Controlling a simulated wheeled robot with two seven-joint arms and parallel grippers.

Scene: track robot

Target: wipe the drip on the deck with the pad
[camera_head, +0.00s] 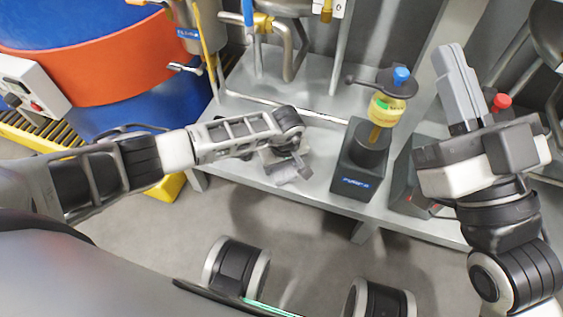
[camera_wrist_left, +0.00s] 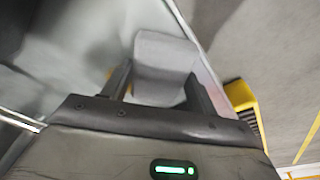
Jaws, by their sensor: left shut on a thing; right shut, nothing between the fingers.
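The grey pad (camera_wrist_left: 165,62) is a block held between the two fingers of my left gripper (camera_wrist_left: 158,88) in the left wrist view. In the head view my left gripper (camera_head: 287,160) is low over the grey metal deck (camera_head: 318,190), near its front edge. The pad (camera_head: 284,174) shows beneath it; I cannot tell if it touches the deck. A small amber patch (camera_wrist_left: 109,74) beside the left finger may be the drip; it is partly hidden. My right gripper (camera_head: 458,85) is shut and empty, pointing up at the right.
A dark device with a yellow-banded container (camera_head: 385,108) stands on the deck, right of my left gripper. Metal pipes (camera_head: 290,50) stand behind. A blue and orange drum (camera_head: 100,65) is at the left. A red-knobbed fitting (camera_head: 501,101) lies behind my right gripper.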

